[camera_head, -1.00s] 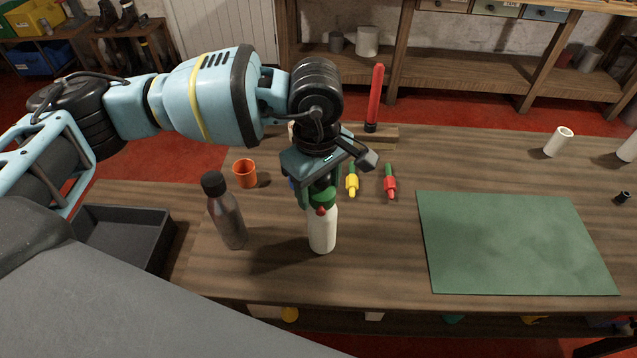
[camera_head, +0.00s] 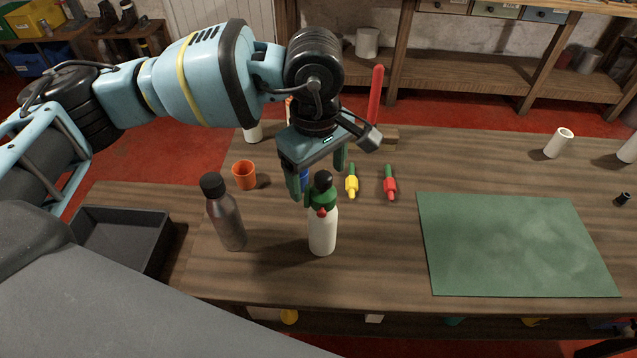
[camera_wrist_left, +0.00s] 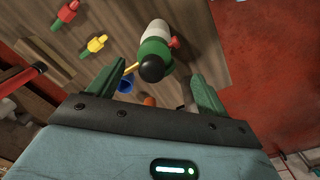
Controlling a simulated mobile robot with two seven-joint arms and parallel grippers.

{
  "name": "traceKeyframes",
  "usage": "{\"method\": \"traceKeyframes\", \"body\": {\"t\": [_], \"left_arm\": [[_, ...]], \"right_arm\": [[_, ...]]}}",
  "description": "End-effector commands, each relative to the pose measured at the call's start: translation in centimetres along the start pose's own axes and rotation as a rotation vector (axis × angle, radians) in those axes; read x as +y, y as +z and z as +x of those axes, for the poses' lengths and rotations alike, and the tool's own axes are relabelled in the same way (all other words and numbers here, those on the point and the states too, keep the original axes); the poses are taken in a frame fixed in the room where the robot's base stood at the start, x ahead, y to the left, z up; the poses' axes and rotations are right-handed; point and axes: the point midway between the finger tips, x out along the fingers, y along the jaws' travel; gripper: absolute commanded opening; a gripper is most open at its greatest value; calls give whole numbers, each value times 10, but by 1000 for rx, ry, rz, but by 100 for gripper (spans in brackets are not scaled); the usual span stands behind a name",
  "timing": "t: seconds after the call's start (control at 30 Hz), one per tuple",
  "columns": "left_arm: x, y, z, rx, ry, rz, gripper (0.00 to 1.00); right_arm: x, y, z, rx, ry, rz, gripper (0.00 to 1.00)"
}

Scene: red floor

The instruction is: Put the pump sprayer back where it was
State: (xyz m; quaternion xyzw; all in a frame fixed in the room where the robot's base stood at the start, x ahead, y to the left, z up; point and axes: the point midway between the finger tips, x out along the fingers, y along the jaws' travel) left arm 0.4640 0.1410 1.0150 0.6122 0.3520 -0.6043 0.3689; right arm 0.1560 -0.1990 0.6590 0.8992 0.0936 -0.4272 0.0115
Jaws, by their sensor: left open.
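The pump sprayer (camera_head: 322,232) has a white body, a green collar, a black top and a red part on its side. It stands upright on the wooden table, near the front edge. My left gripper (camera_head: 320,178) is open, just above and behind the sprayer's top, with nothing held. In the left wrist view the sprayer (camera_wrist_left: 155,48) shows beyond and between the open fingers of the gripper (camera_wrist_left: 155,84), apart from them. My right gripper is not in view.
A dark grey bottle (camera_head: 227,215) stands left of the sprayer, with an orange cup (camera_head: 245,176) behind it. Yellow (camera_head: 352,183) and red (camera_head: 390,185) plug-like items lie behind right. A green mat (camera_head: 515,245) covers the right side. A dark tray (camera_head: 120,238) sits left.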

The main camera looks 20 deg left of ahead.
Motion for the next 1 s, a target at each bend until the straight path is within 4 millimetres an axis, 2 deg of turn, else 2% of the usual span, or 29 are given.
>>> {"method": "traceKeyframes", "body": {"t": [0.2,0.4,0.6,1.0], "left_arm": [[1,0,-44,0,3,1,78],[0,0,-71,1,1,2,78],[0,0,-80,1,0,2,78],[0,0,-81,1,0,2,78]], "right_arm": [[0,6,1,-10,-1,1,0],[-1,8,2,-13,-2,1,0],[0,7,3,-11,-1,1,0],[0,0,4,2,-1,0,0]]}}
